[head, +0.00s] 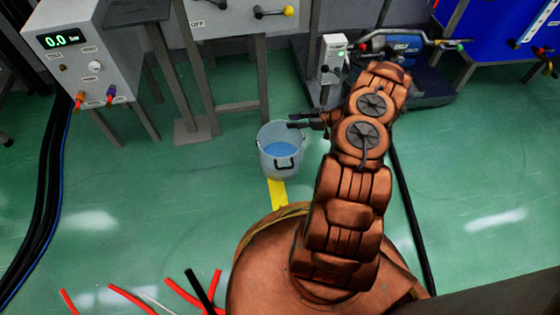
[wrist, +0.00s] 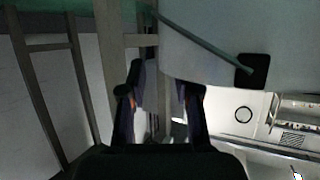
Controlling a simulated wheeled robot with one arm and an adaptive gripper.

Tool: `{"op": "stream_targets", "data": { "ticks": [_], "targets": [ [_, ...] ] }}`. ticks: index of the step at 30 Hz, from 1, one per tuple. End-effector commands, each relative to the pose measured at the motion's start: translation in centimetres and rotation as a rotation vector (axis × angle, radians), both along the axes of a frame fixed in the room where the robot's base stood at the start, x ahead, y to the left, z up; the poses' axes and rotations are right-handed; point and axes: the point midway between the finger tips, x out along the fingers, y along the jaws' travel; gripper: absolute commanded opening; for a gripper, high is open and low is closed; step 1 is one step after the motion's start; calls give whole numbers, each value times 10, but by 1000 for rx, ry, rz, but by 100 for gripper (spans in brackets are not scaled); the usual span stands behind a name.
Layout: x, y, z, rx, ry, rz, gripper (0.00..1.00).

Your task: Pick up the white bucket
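The white bucket (head: 281,160) stands upright on the green floor, with blue inside and a black handle grip on its front. My gripper (head: 291,120) is at the bucket's upper right rim in the head view, pointing left. In the wrist view the bucket's pale wall (wrist: 208,45) fills the upper right, with its wire handle and black grip (wrist: 252,71). My gripper (wrist: 160,95) shows two dark fingers spread apart with nothing clearly between them. The right finger's tip is close to the bucket's edge; I cannot tell whether they touch.
A grey unit with a 0.0 display (head: 93,60) stands at the left. A grey table frame (head: 262,78) is behind the bucket. A small white box (head: 334,60) and a blue valve assembly (head: 405,45) are at the back. Red rods (head: 130,299) lie at lower left.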

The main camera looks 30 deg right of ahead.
Motion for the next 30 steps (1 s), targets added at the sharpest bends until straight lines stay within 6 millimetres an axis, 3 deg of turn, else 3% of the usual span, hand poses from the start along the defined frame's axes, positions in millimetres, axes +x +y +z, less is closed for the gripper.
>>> {"op": "stream_targets", "data": {
  "ticks": [7,16,25,30],
  "targets": [
    [22,20,-13,0,-1,3,32],
    [25,22,-13,0,-1,1,32],
    [25,23,-13,1,-1,2,2],
    [25,23,-13,1,-1,2,0]
  ]
}}
